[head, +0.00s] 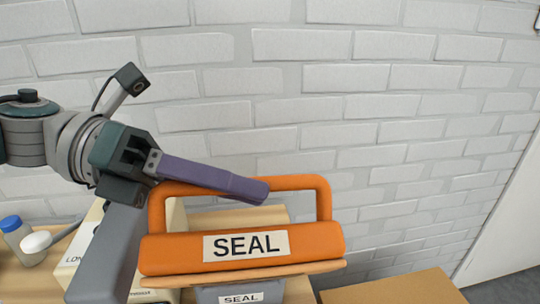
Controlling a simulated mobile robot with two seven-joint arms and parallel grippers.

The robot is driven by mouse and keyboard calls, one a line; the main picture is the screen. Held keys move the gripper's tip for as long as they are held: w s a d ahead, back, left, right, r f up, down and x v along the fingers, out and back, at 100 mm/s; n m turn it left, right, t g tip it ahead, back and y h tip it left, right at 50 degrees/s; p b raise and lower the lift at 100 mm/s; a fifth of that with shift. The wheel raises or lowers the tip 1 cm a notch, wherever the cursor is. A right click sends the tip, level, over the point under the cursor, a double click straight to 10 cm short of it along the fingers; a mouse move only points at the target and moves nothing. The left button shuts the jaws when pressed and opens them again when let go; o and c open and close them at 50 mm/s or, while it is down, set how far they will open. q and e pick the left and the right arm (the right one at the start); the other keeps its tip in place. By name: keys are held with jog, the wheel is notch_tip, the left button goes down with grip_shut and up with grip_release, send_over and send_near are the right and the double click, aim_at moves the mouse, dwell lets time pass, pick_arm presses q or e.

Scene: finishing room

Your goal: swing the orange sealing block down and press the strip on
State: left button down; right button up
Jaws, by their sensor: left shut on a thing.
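The orange sealing block (170,256) is at the lower middle of the head view, with a white SEAL label on its front and an orange loop handle (324,205) on top. My left gripper (256,190) reaches in from the left, its purple fingers across the top left of the handle. It is shut on the handle. A thin tan layer (300,269) shows along the block's lower edge; I cannot tell whether it is the strip. A grey part (241,292) with a smaller SEAL label is below. My right gripper is not in view.
A white box (72,257) with partly hidden lettering, a blue-capped bottle (14,235) and a white rounded object (37,241) stand at the left. A brown box or surface (395,290) is at the lower right. A white brick wall (400,105) closes off the back.

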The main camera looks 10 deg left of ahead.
aim_at(241, 265)
pick_arm(q)
jog(key=shift+s+d+f, duration=0.1)
jog(key=shift+s, duration=0.3)
jog(key=s, duration=0.1)
jog(key=s+d+f+m, duration=0.1)
jog(key=s, duration=0.1)
jog(key=s+f+m+p, duration=0.1)
jog(key=shift+s+d+f+t+y, duration=0.1)
jog(key=shift+s+d+t+y, duration=0.15)
jog(key=shift+t+y, duration=0.15)
jog(key=s+d+f+m+t+b, duration=0.1)
jog(key=s+f+m+b, duration=0.1)
jog(key=s+f, duration=0.3)
jog(key=shift+s+d+f+m+y+b, duration=0.3)
jog(key=shift+s+m+b, duration=0.15)
jog(key=shift+m, duration=0.25)
jog(key=c, duration=0.8)
grip_release()
jog(key=shift+a+t, duration=0.1)
jog(key=shift+t, duration=0.2)
